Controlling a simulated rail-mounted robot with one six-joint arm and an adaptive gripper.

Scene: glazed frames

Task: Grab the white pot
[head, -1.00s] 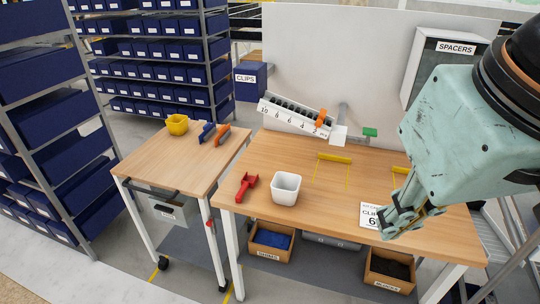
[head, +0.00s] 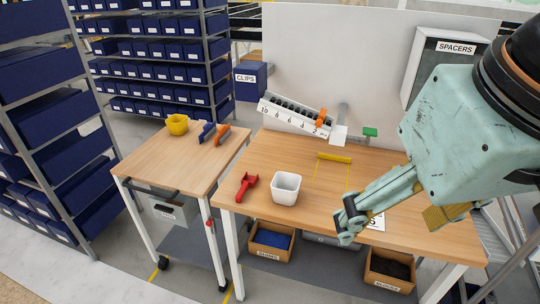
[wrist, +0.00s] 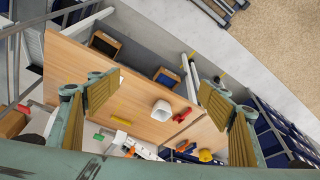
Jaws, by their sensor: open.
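The white pot (head: 285,188) stands upright on the wooden workbench (head: 320,212), near its front left part. In the wrist view the white pot (wrist: 161,111) lies between my two fingers, well beyond their tips. My gripper (wrist: 160,95) is open and empty, with its fingers spread wide. In the head view my gripper (head: 395,213) is over the right part of the bench, to the right of the pot and apart from it. One finger partly covers a white card there.
A red tool (head: 246,186) lies just left of the pot. A yellow bar (head: 334,158) and a numbered white rack (head: 295,116) are behind it. A smaller table (head: 180,165) at left holds a yellow pot (head: 177,124) and clamps. The bench between pot and gripper is mostly clear.

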